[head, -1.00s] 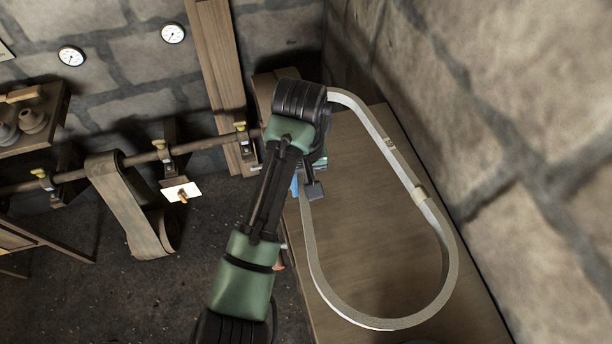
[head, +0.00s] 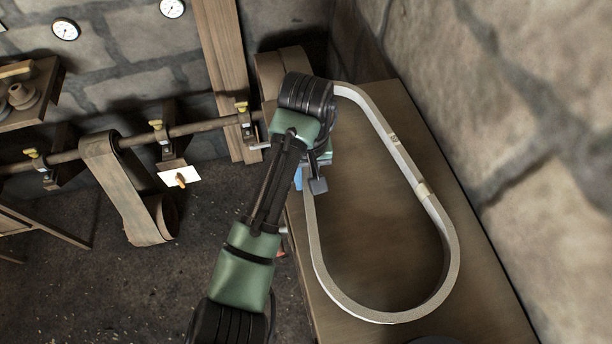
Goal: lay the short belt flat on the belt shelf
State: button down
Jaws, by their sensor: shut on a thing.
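The short belt (head: 449,240) is a pale grey, wide oval loop standing on its edge, with small marks on its right run. It is over the brown wooden belt shelf (head: 485,295), along the right wall. My gripper (head: 317,184) is at the belt's left run, near the far end, and is shut on it. The fingertips are partly hidden by my arm's wrist. The shelf inside the loop looks dark, shaded by the belt. I cannot tell whether the belt's lower edge touches the shelf.
A stone wall (head: 545,130) runs close along the shelf's right side. Left of the shelf, a wide brown belt (head: 122,190) hangs from a horizontal shaft (head: 80,158) with yellow-topped brackets. Open floor lies at lower left.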

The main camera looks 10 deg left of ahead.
jog(key=shift+s+f, duration=0.2)
jog(key=shift+f, duration=0.2)
jog(key=c, duration=0.7)
grip_release()
jog(key=shift+d, duration=0.1)
notch_tip(320, 180, up, 21)
jog(key=p, duration=1.5)
jog(key=shift+w+f, duration=0.1)
